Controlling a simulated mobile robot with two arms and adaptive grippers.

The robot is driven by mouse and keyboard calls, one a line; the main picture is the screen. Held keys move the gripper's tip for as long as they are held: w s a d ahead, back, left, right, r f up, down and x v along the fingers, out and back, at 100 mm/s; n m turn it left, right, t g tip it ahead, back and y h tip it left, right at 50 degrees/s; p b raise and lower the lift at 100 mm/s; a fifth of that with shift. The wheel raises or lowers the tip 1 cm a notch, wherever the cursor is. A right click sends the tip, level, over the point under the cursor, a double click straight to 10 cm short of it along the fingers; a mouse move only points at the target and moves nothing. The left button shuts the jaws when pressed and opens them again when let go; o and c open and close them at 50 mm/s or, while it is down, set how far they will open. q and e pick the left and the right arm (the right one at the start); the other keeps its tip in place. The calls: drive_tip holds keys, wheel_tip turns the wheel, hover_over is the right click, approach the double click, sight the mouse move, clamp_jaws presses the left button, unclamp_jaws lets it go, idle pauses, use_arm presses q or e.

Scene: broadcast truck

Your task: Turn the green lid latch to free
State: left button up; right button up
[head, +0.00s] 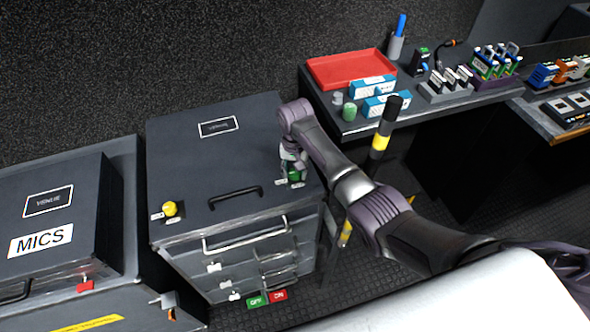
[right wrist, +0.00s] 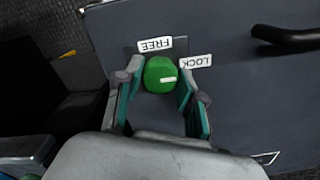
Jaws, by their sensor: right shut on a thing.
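The green lid latch (right wrist: 160,74) is a round green knob with a white mark, on the dark grey lid of the case (head: 180,135). In the right wrist view a FREE label (right wrist: 155,44) and a LOCK label (right wrist: 195,61) lie beside it, and the white mark points towards the LOCK side. My right gripper (right wrist: 158,80) is shut on the knob, one finger on each side. In the head view the right gripper (head: 291,168) covers much of the green knob (head: 296,172) at the lid's right side. My left gripper is not in view.
A yellow knob (head: 170,209) is at the lid's left front, and a black handle (head: 235,196) is between the knobs. A MICS case (head: 50,205) stands left. A table with a red tray (head: 350,69) and a black-and-yellow post (head: 384,130) are right.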

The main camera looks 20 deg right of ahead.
drive_tip(key=shift+c, duration=0.2)
drive_tip(key=n+p, duration=0.2)
drive_tip(key=n, duration=0.1)
drive_tip(key=shift+r, duration=0.15)
drive_tip(key=n+p, duration=0.2)
drive_tip(key=n, duration=0.2)
drive_tip(key=shift+n, duration=0.3)
drive_tip(key=n, duration=0.4)
drive_tip(key=shift+p, duration=0.35)
drive_tip(key=shift+w+n, duration=0.1)
drive_tip(key=shift+n, duration=2.4)
drive_tip(key=o, duration=1.1)
drive_tip(key=shift+o, duration=0.2)
